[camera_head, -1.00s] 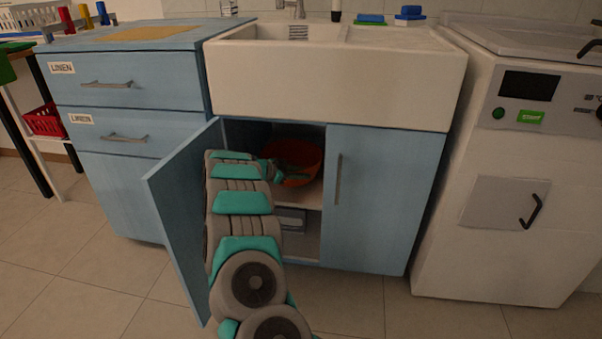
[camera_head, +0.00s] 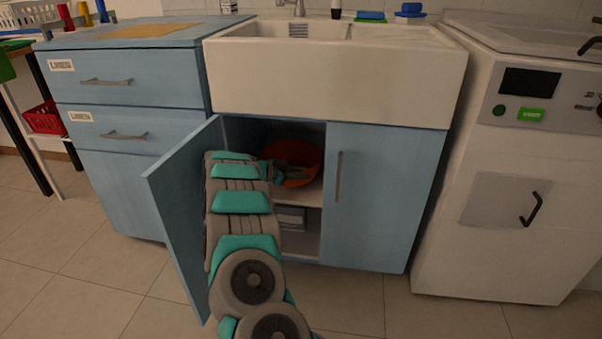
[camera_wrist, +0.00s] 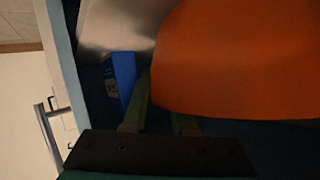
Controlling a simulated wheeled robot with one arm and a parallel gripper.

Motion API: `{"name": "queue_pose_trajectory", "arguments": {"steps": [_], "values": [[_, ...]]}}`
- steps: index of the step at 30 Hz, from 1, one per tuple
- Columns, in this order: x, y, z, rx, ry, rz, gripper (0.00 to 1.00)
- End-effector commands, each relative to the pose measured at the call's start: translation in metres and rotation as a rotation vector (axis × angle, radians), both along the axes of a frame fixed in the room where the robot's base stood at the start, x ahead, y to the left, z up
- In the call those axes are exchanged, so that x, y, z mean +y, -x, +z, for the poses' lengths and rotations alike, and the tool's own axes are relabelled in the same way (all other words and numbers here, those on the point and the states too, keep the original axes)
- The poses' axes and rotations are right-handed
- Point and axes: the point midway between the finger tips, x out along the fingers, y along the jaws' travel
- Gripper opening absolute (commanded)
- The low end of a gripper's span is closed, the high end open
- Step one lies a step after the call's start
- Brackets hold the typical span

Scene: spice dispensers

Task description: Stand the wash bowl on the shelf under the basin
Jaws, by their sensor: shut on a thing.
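The orange wash bowl (camera_head: 306,158) is inside the open cupboard under the white basin (camera_head: 330,80), over the upper shelf (camera_head: 310,192). My gripper (camera_head: 292,174) reaches in through the left opening and is shut on the bowl's near side. In the wrist view the bowl (camera_wrist: 235,65) fills the upper right, and my gripper (camera_wrist: 160,105) is at its edge. My arm hides part of the bowl and shelf. I cannot tell if the bowl's base touches the shelf.
The left cupboard door (camera_head: 180,205) stands open beside my arm; the right door (camera_head: 375,200) is shut. A grey box (camera_head: 291,217) sits on the lower level. A blue box (camera_wrist: 120,80) shows near the bowl in the wrist view. A white machine (camera_head: 510,190) stands at right.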

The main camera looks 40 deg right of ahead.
Motion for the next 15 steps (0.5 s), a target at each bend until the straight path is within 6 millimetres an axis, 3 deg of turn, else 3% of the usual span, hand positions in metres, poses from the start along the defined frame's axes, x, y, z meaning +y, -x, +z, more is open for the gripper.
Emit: {"name": "queue_pose_trajectory", "arguments": {"steps": [1,2,3,10,15], "values": [[0.0000,-0.0001,-0.0005,0.000,0.001,0.001,0.00],[0.0000,-0.0001,-0.0002,-0.001,0.001,0.000,0.29],[0.0000,-0.0003,-0.0001,-0.001,0.001,0.000,0.33],[0.0000,-0.0001,-0.0004,0.000,0.000,0.000,0.59],[0.0000,0.0000,-0.0005,0.000,0.000,0.000,0.60]]}}
